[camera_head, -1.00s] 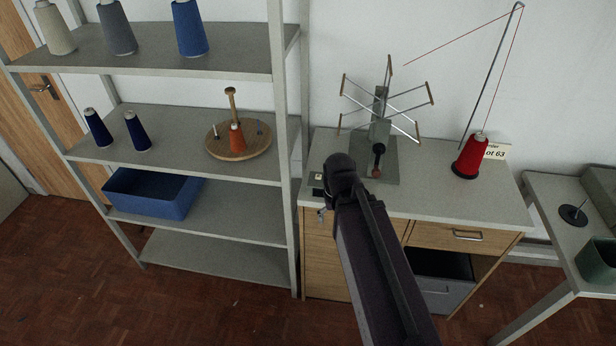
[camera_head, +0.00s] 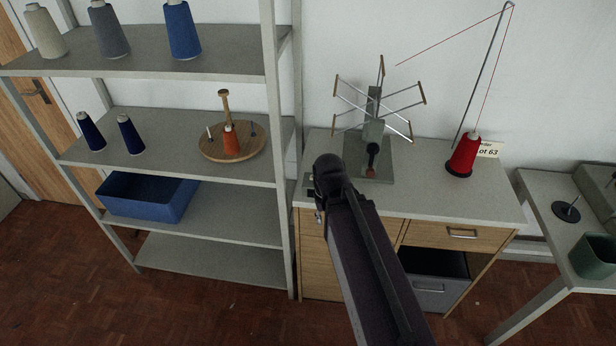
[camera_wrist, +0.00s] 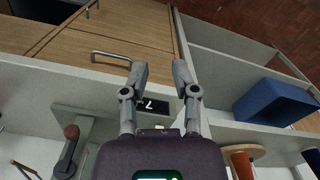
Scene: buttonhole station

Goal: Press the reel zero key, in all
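The reel (camera_head: 374,105), a winder with several wood-tipped metal rods and a dark crank handle, stands on the grey counter. In the wrist view a small black counter unit (camera_wrist: 153,105) showing a 7-like digit lies between and below my fingertips. A pale piece (camera_wrist: 179,121) beside it may be the zero key; I cannot tell. My gripper (camera_wrist: 160,73) has its two fingers spread with nothing between them, seen over the counter's front edge. In the head view my arm hides most of the counter unit and the fingers. I cannot tell whether the fingers touch anything.
A red yarn cone (camera_head: 465,156) stands right of the reel, its thread running up a bent rod. A metal shelf (camera_head: 190,160) stands close on the left with cones and a blue bin (camera_head: 147,196). Drawers (camera_head: 450,235) sit below the counter (camera_head: 440,195).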

